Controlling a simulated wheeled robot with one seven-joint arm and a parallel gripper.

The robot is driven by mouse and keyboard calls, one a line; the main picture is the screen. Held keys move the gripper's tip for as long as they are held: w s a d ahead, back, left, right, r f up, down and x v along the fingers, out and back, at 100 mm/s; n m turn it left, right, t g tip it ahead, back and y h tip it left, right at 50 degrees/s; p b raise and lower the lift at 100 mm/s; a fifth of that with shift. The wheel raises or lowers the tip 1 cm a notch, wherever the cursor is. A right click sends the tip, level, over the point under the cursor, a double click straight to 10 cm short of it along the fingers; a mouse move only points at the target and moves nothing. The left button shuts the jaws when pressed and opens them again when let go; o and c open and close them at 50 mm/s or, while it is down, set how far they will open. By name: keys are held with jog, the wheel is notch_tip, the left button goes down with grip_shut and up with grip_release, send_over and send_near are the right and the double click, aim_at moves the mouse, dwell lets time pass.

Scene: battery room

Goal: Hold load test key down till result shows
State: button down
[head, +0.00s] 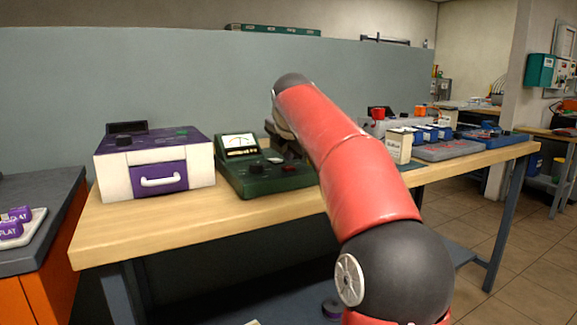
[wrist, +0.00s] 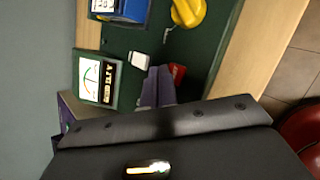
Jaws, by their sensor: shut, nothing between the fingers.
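A green tester (head: 262,180) with a white dial meter (head: 238,141) stands on the wooden bench in the head view. In the wrist view its dial meter (wrist: 90,76) has a dark display strip (wrist: 108,82) beside it, with characters too small to read surely. A pale key (wrist: 139,60) and a red key (wrist: 179,71) sit on the green panel; I cannot tell which is the load test key. My gripper (wrist: 158,73) is shut and empty, its fingertips over the panel between the two, partly covering the red one. Contact cannot be told. In the head view my arm hides the gripper.
A white and purple case (head: 155,165) stands left of the tester. A cream box (head: 398,147) and several blue-topped items are to the right. In the wrist view a blue block (wrist: 128,10) and a yellow object (wrist: 188,12) lie past the keys. The bench front strip is clear.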

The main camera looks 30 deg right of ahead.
aim_at(288, 168)
notch_tip(288, 168, up, 3)
jog(key=p, duration=0.3)
jog(key=shift+r, duration=1.05)
